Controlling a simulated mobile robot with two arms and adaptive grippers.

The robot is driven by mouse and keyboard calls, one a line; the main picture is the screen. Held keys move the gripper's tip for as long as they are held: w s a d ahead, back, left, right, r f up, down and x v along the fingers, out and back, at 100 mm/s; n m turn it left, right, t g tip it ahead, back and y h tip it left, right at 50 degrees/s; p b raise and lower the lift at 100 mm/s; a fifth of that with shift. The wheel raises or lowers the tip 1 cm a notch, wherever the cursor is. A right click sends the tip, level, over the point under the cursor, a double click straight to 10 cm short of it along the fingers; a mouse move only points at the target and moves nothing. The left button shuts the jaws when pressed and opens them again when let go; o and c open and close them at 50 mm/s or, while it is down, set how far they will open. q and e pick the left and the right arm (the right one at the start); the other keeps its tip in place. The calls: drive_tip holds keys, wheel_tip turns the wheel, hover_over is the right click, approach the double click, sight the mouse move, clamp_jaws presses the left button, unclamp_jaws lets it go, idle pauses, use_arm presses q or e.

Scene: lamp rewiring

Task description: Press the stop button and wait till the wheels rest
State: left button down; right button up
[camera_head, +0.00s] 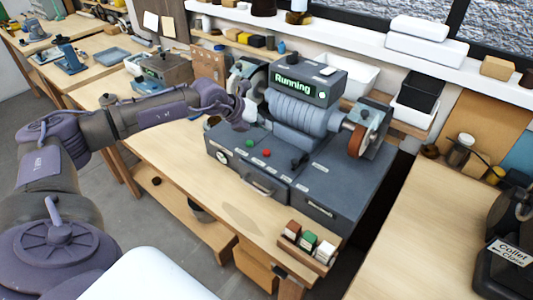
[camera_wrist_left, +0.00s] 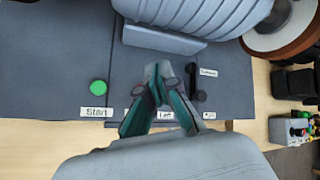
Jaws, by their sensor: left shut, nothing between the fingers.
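The grey grinding machine (camera_head: 300,125) stands on the wooden bench, and its display (camera_head: 292,85) reads "Running". On its front panel sit a red button (camera_head: 266,152) and a green button (camera_head: 249,143). In the left wrist view the green button (camera_wrist_left: 99,87) is labelled "Start"; the red one is hidden there, and my fingers cover that part of the panel. A brown wheel (camera_head: 358,138) is on the machine's right end; a grey wheel is partly hidden at its left. My left gripper (camera_head: 243,108) is shut and empty, above the panel's left part. My right gripper is out of view.
A black lever (camera_wrist_left: 197,88) stands on the panel beside my left fingers. A small holder with coloured blocks (camera_head: 307,245) sits at the bench's front right corner. Another bench with a "Collet Close" machine (camera_head: 510,252) is at right. The bench front (camera_head: 215,190) is clear.

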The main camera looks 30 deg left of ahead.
sight(265, 152)
use_arm(q)
wheel_tip(265, 152, down, 6)
drive_tip(key=b, duration=0.3)
drive_tip(key=shift+f+b, duration=0.15)
drive_tip(key=shift+b, duration=0.15)
drive_tip(key=shift+f, duration=0.25)
idle(0.8)
drive_tip(key=shift+f+b, duration=0.35)
drive_tip(key=shift+b, duration=0.2)
